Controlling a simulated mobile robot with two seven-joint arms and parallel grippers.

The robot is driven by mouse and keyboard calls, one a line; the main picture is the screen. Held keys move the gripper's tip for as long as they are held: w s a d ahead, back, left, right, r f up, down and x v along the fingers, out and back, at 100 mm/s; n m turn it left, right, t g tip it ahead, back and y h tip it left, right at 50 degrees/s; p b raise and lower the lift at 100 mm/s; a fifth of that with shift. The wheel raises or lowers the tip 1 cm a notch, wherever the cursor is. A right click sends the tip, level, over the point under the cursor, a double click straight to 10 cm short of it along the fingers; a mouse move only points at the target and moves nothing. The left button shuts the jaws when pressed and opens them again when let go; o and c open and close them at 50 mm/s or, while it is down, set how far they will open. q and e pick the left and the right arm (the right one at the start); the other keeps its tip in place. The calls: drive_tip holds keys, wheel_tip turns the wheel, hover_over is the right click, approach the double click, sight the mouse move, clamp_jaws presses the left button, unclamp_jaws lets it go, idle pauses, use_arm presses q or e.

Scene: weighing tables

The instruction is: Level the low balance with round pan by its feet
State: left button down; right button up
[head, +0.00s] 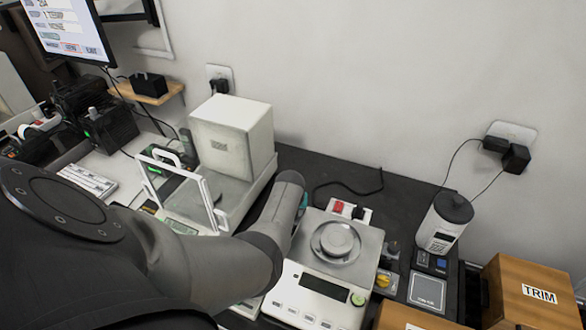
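The low balance with round pan (303,307) stands on the dark table right of centre. Its round pan (336,240) carries a smaller round disc or weight. A display and a row of buttons are on its front, with a small green round spot (357,299), possibly a bubble level, at the display's right. I cannot see its feet. My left arm comes in from the left and bends beside the balance's left edge, covering part of that side. Its gripper is hidden behind the arm. My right gripper is not in view.
A taller balance (181,229) with a glass-framed shield and white box (231,136) stands to the left. A black cable (352,190) lies behind.

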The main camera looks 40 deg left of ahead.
use_arm(q)
drive_tip(key=shift+m, duration=0.6)
drive_tip(key=shift+p, duration=0.3)
drive_tip(key=shift+c, duration=2.2)
unclamp_jaws()
drive_tip(key=shift+s, duration=0.1)
drive_tip(key=shift+d+h, duration=0.1)
drive_tip(key=shift+h, duration=0.2)
